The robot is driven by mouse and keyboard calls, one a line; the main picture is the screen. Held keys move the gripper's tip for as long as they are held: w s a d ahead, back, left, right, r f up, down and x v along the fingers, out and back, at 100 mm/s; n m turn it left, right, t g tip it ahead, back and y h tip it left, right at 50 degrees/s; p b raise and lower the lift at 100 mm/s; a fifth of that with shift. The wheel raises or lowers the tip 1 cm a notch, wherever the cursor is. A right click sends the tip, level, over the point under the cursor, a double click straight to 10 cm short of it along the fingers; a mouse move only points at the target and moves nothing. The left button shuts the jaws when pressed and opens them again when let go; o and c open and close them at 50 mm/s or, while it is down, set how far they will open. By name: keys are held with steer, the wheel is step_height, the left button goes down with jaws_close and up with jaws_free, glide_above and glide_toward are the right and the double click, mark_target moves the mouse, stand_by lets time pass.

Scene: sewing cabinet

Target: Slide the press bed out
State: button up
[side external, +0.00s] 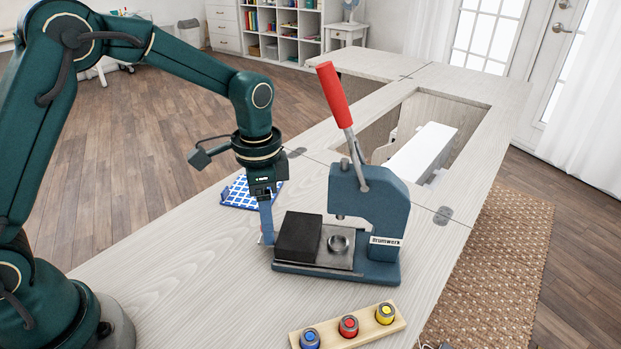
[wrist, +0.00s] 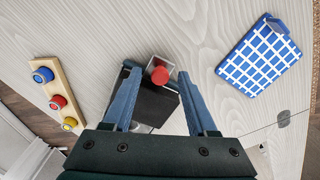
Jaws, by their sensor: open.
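The press (side external: 370,215) is blue-grey with a raised red lever handle (side external: 333,95) and stands on the table. Its bed (side external: 340,262) is a grey plate low on the base, with a round metal die on it. A black block (side external: 298,237) covers the bed's left end; the block also shows in the wrist view (wrist: 155,106). A small red knob (wrist: 159,75) shows beyond the block in the wrist view. My gripper (side external: 267,240) points down at the press's left end. Its open fingers (wrist: 158,73) stand either side of the knob; contact cannot be told.
A wooden holder (side external: 350,328) with blue, red and yellow round pieces lies in front of the press. A blue-and-white checked pad (side external: 238,193) lies behind my gripper. A table cutout holding a white machine (side external: 422,150) is behind the press. The tabletop to the left is clear.

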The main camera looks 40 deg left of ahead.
steer(key=shift+c, duration=0.3)
jaws_close()
stand_by(1.1)
